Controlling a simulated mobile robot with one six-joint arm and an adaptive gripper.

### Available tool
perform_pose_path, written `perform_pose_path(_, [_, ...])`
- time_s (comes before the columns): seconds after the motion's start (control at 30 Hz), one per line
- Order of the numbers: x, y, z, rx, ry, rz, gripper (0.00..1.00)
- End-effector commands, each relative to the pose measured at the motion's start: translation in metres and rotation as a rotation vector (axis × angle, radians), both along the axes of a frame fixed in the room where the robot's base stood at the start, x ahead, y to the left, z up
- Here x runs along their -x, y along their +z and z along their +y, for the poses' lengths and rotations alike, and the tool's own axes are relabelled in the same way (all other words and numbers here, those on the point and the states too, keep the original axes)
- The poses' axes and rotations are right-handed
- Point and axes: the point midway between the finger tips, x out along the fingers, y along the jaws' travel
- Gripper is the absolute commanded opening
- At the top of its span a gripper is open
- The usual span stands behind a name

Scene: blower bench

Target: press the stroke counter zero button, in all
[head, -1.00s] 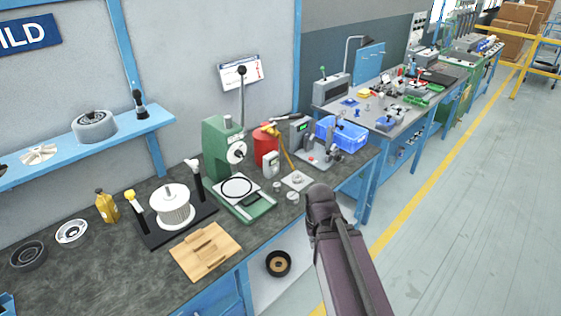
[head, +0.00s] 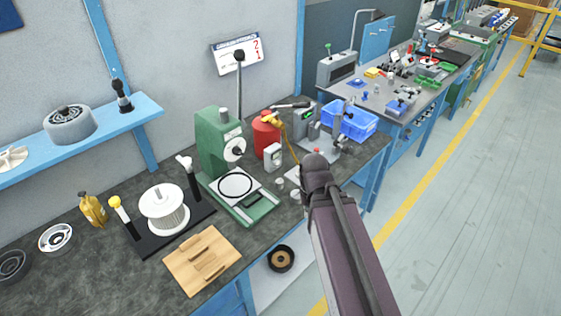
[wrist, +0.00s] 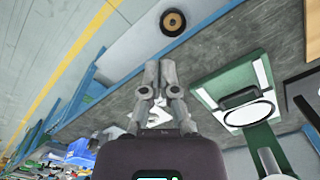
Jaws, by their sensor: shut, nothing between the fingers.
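A grey box with a small lit green display (head: 307,116) stands at the back right of the near bench; it may be the stroke counter. I cannot make out its zero button. A small red knob (head: 317,150) shows in front of it, just above my arm. A small pale grey device (head: 272,157) stands left of it, beside the green press (head: 220,145). In the wrist view my gripper (wrist: 159,66) is shut and empty over the bench near its front edge.
A scale with a round ring (head: 236,185) sits before the press. A red can (head: 266,135) and a blue bin (head: 349,120) stand at the back. A wooden block (head: 202,260) and a white spool (head: 164,208) are at left. Open floor lies right of the bench.

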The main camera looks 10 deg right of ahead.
Motion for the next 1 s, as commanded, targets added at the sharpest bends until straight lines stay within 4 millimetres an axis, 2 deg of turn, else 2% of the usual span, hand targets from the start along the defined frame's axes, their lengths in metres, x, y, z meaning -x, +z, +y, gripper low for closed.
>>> perform_pose_path(0.33, [-0.002,-0.002,0.0,-0.004,0.0,-0.004,0.0])
perform_pose_path(0.53, [-0.021,-0.016,0.001,-0.042,0.002,-0.044,0.0])
perform_pose_path(0.67, [-0.048,-0.033,0.005,-0.096,0.008,-0.105,0.0])
perform_pose_path(0.77, [-0.076,-0.049,0.005,-0.151,0.004,-0.171,0.0])
perform_pose_path(1.0, [-0.154,-0.082,-0.003,-0.29,-0.026,-0.371,0.0])
